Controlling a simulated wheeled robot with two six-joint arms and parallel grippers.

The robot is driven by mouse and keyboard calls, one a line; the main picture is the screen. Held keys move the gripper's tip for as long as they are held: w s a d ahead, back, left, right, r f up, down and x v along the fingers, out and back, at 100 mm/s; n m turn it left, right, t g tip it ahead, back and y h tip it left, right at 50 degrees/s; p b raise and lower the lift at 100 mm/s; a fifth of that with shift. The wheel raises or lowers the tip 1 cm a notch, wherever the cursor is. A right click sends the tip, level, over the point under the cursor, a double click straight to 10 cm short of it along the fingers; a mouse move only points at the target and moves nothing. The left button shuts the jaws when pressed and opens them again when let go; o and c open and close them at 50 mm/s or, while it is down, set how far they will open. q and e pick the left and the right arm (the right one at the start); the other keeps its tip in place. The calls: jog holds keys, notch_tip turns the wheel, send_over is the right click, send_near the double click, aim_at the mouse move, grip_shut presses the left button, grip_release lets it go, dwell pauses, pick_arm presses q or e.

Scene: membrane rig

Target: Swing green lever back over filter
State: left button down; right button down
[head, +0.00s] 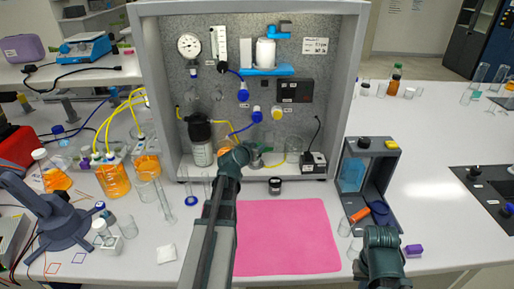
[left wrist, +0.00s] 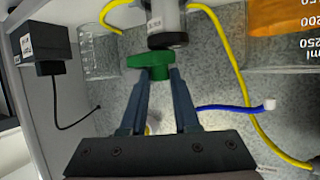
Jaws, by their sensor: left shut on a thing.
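The green lever (left wrist: 150,62) lies between the fingertips of my left gripper (left wrist: 158,74) in the left wrist view. The gripper is shut on it. A grey cylinder with a black end and a label (left wrist: 166,22), perhaps the filter body, is right beside the lever in the left wrist view. My arm hides much of this spot in the head view. My right gripper (head: 383,238) is at the lower right, its fingers unclear.
A black-capped bottle (head: 201,143) stands left of my left gripper inside the grey cabinet. A black box (head: 313,162) and a glass beaker (head: 293,150) stand to the right. Yellow and blue tubes run nearby. A pink mat (head: 285,235) lies clear in front.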

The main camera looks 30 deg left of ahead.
pick_arm(q)
jog(key=a+m+h, duration=0.1)
jog(key=w+m+h, duration=0.1)
jog(key=h, duration=0.1)
jog(key=shift+a+m, duration=0.4)
jog(key=shift+w+a+m+h, duration=0.1)
jog(key=shift+a+m+h, duration=0.1)
jog(key=shift+m+h, duration=0.8)
jog(key=c, duration=0.6)
grip_release()
jog(key=shift+c, duration=0.2)
jog(key=p+v, duration=0.5)
jog(key=v, duration=0.8)
jog(key=shift+s+a+r, duration=0.2)
jog(key=shift+s, duration=0.15)
